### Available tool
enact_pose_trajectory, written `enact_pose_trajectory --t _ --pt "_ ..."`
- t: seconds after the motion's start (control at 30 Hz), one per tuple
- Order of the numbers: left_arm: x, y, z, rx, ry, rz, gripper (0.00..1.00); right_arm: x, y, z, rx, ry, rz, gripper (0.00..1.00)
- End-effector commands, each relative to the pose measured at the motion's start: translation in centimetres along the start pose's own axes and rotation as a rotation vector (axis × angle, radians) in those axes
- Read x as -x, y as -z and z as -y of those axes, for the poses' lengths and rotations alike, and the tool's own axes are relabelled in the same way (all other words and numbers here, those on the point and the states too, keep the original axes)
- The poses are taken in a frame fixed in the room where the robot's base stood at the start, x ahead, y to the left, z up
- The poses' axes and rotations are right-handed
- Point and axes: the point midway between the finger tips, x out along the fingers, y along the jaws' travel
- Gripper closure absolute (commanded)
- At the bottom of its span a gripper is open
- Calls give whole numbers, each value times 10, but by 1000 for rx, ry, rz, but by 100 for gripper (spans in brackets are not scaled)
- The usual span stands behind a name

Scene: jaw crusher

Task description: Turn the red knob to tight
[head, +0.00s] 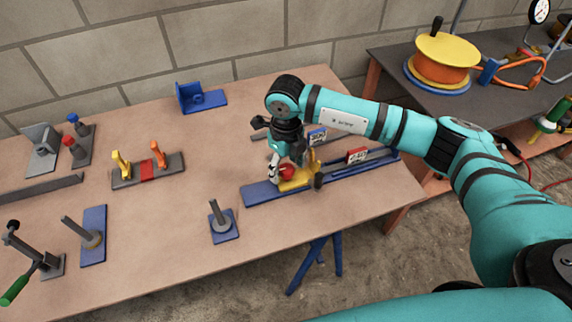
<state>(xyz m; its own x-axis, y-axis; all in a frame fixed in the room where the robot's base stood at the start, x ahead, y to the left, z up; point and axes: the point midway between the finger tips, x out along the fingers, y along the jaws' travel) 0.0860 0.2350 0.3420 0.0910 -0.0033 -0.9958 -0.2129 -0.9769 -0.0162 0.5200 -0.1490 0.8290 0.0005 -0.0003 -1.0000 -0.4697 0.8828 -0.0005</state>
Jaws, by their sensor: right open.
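A red knob (286,172) sits on a yellow block (300,183), which rides on a long blue rail (264,194) on the table. My right gripper (284,160) points down just above and around the knob. Its jaws are open, and one finger shows at the knob's left side. The gripper partly hides the knob, so I cannot tell whether the fingers touch it. A small blue sign (317,137) and a small red sign (356,155) stand behind the rail; their lettering is too small to read. My left gripper is not in view.
The wooden table (180,225) also holds a blue bracket (203,98), a grey base with yellow and orange clamps (148,170), and a blue plate with a grey post (223,222). A dark table (400,60) with a yellow reel (446,52) stands at right.

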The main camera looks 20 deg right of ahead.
Motion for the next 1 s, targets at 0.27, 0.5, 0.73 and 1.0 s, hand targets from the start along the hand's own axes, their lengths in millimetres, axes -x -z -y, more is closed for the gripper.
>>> enact_pose_trajectory --t 0.27,0.5,0.73,1.0 --pt "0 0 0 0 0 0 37 28 -1 0 3 1 5 37" --pt "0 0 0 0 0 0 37 80 -1 0 1 1 4 37" --pt "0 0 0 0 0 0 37 112 -1 0 -1 1 2 37" --pt "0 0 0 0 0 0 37 120 0 0 0 0 0 37"
